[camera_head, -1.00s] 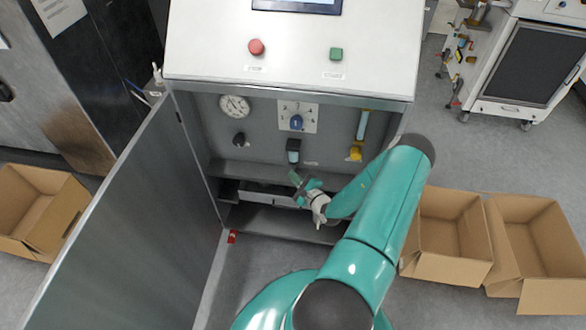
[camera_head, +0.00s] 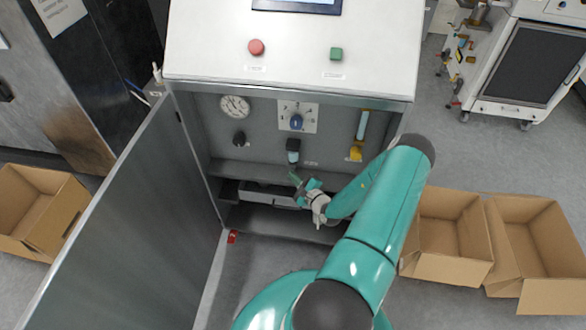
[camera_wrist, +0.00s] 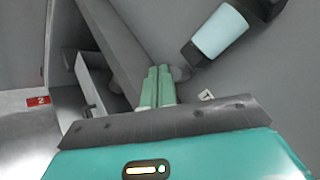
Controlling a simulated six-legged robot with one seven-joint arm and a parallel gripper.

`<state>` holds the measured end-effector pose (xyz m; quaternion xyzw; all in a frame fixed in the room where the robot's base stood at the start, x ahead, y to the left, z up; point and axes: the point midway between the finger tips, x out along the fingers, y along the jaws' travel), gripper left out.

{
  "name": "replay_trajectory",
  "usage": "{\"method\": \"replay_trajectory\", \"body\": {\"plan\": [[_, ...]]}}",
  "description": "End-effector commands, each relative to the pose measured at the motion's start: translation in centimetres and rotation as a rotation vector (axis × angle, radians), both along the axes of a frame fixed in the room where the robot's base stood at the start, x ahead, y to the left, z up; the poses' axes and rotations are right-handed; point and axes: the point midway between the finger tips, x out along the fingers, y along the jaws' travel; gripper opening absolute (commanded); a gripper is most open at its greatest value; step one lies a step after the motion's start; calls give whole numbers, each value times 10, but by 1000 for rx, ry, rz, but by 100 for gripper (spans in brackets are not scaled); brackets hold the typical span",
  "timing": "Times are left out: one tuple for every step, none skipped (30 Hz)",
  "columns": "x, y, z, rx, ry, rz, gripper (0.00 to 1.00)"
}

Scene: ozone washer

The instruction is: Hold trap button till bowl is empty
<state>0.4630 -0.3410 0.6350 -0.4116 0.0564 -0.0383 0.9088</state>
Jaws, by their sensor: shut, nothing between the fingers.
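The trap (camera_head: 293,146) hangs on the back panel inside the open cabinet, with a dark top and a pale bowl (camera_head: 293,157) below. In the wrist view the pale bowl (camera_wrist: 220,32) has a dark cap (camera_wrist: 191,53) at its end nearest my fingers. My gripper (camera_head: 295,178) is shut and empty, just below the trap. In the wrist view its green fingers (camera_wrist: 158,72) lie side by side, beside a small grey rounded piece (camera_wrist: 181,73). I cannot tell whether that piece is the button or whether my fingertips touch it. The liquid level is too small to tell.
A gauge (camera_head: 235,106), a black knob (camera_head: 239,139), a blue knob (camera_head: 296,122) and a yellow-ended tube (camera_head: 357,151) are on the panel. The cabinet door (camera_head: 130,220) stands open at left. A ledge (camera_head: 250,172) runs below the panel. Cardboard boxes (camera_head: 440,268) stand at right.

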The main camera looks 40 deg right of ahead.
Motion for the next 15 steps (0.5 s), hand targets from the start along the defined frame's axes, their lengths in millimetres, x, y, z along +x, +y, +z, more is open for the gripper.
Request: {"method": "replay_trajectory", "body": {"plan": [[0,0,0,0,0,0,0],[0,0,0,0,0,0,0],[0,0,0,0,0,0,0],[0,0,0,0,0,0,0],[0,0,0,0,0,0,0],[0,0,0,0,0,0,0],[0,0,0,0,0,0,0],[0,0,0,0,0,0,0],[1,-1,0,0,0,0,0],[1,-1,0,0,0,0,0],[2,-2,0,0,0,0,0],[3,-3,0,0,-1,1,0],[3,-4,0,0,-1,1,0],[4,-5,0,-1,-1,1,0],[5,-6,0,-1,0,0,0]]}}
